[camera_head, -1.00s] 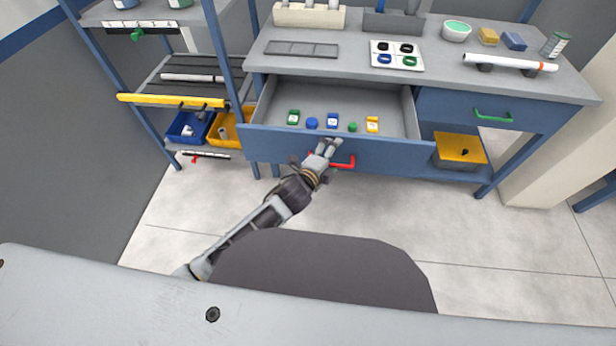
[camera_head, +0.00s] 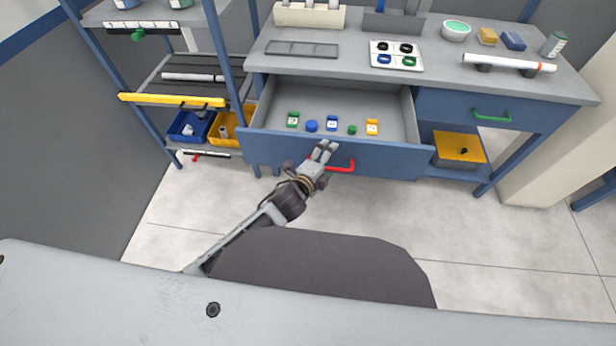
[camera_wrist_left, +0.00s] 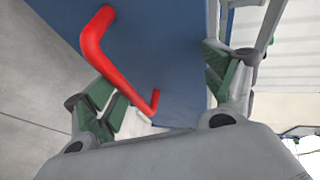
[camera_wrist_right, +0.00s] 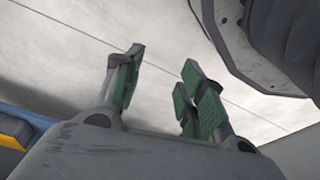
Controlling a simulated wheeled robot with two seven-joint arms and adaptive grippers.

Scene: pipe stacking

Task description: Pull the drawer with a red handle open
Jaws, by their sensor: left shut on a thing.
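The blue drawer (camera_head: 400,158) under the workbench stands well open, its grey inside showing. Its red handle (camera_head: 342,168) is on the front face, partly hidden by my left gripper (camera_head: 322,150). In the left wrist view the red handle (camera_wrist_left: 120,65) runs between the spread fingers of my left gripper (camera_wrist_left: 165,88), close to the left finger, with the blue drawer front behind it.
Several small green, blue and yellow items (camera_head: 332,123) lie in the drawer. A second drawer with a green handle (camera_head: 492,116) is shut at the right. A shelf rack with a yellow bar (camera_head: 170,100) stands close at the left. The floor (camera_head: 480,235) in front is clear.

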